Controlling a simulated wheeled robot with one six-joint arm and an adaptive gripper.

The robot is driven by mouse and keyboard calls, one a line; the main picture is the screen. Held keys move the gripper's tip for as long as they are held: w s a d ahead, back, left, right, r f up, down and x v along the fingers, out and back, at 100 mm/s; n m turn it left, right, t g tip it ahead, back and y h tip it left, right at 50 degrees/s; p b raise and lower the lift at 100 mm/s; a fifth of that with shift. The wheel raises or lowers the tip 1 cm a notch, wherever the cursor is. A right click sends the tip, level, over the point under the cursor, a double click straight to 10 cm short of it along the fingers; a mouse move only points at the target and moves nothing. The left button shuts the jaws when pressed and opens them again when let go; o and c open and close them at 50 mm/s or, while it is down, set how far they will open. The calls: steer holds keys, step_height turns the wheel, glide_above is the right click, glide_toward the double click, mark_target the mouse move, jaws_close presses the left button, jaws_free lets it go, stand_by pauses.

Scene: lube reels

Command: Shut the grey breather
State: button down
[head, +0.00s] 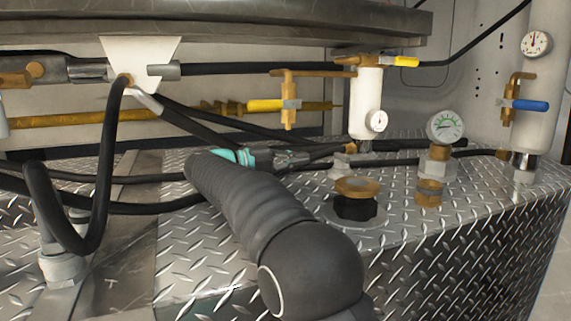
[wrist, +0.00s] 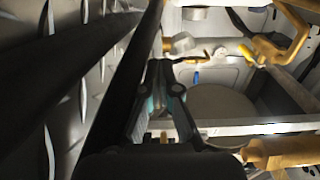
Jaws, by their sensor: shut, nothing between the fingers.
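I cannot tell for sure which part is the grey breather. A brass cap (head: 357,186) sits raised over a dark neck on a grey round flange (head: 345,219) on the tread-plate deck, right of my arm. My gripper (head: 303,157) is low over the deck, beyond my dark arm, left of that fitting among black hoses. Its fingers are shut and empty. In the wrist view the fingers (wrist: 165,95) point forward, with a round grey surface (wrist: 222,104) to their right.
A dial gauge (head: 445,127) and a brass fitting (head: 429,192) stand right of the cap. Yellow-handled valves (head: 274,105) and a blue-handled valve (head: 529,105) are behind. Black hoses (head: 105,160) cross the left side. A large dark slab (head: 210,25) overhangs the back.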

mark_target(335, 153)
steer(key=b+x, duration=0.1)
steer(key=x, duration=0.6)
steer(key=shift+w+d, duration=0.1)
steer(key=shift+d, duration=0.25)
steer(key=shift+w+d+p, duration=0.1)
steer(key=shift+w+p, duration=0.4)
steer(key=shift+p, duration=0.2)
stand_by(0.5)
steer(key=shift+w+d, duration=0.1)
steer(key=shift+w, duration=0.1)
steer(key=shift+w+d+p, duration=0.45)
steer(key=shift+w+p, duration=0.1)
steer(key=shift+p, duration=0.35)
steer(key=shift+w+d+p, duration=0.25)
steer(key=shift+d+p, duration=0.05)
steer(key=shift+d, duration=0.15)
steer(key=shift+w+d+r+p, duration=0.1)
steer(key=shift+d+p, duration=0.15)
steer(key=shift+p, duration=0.1)
steer(key=shift+a, duration=0.15)
stand_by(0.4)
